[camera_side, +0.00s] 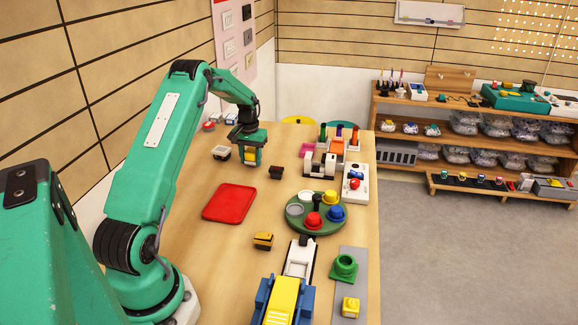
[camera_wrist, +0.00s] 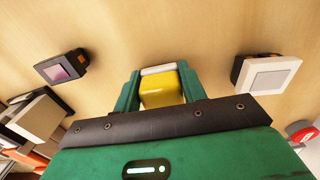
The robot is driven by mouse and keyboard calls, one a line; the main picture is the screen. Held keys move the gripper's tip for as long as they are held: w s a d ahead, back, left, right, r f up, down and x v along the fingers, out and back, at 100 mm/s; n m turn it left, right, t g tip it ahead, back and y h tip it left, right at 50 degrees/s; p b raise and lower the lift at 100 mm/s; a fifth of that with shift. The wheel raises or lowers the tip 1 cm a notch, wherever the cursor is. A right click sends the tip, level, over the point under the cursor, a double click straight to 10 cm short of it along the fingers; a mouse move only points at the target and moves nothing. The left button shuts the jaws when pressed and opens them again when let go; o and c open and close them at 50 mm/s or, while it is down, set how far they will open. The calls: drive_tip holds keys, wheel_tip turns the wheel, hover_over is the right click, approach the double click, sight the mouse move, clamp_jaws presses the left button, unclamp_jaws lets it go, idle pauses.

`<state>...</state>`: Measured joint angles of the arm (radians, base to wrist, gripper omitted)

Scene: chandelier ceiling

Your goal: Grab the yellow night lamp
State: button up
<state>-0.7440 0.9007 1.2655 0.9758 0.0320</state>
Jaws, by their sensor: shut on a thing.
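My gripper (camera_side: 249,158) is shut on the yellow night lamp (camera_side: 251,155) over the far left part of the table. In the wrist view the lamp (camera_wrist: 162,91) is a yellow block with a whitish strip at its far end, held between the two green fingers of my gripper (camera_wrist: 160,85). The near part of the lamp is hidden by the gripper body. I cannot tell whether the lamp touches the table or hangs just above it.
A white block with a grey face (camera_wrist: 268,73) and a dark block with a pinkish face (camera_wrist: 62,67) stand on either side. A red tray (camera_side: 230,203) lies nearer. A green round tray (camera_side: 316,228) with coloured pieces and a white organiser (camera_side: 320,163) stand right.

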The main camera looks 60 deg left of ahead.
sight(250, 152)
drive_tip(key=shift+r, duration=0.75)
wheel_tip(250, 152, up, 2)
drive_tip(key=shift+r, duration=0.25)
drive_tip(key=w+d+r, duration=0.2)
drive_tip(key=d+r, duration=0.4)
drive_tip(key=d, duration=0.5)
drive_tip(key=shift+w+d+r, duration=0.2)
drive_tip(key=shift+r, duration=0.15)
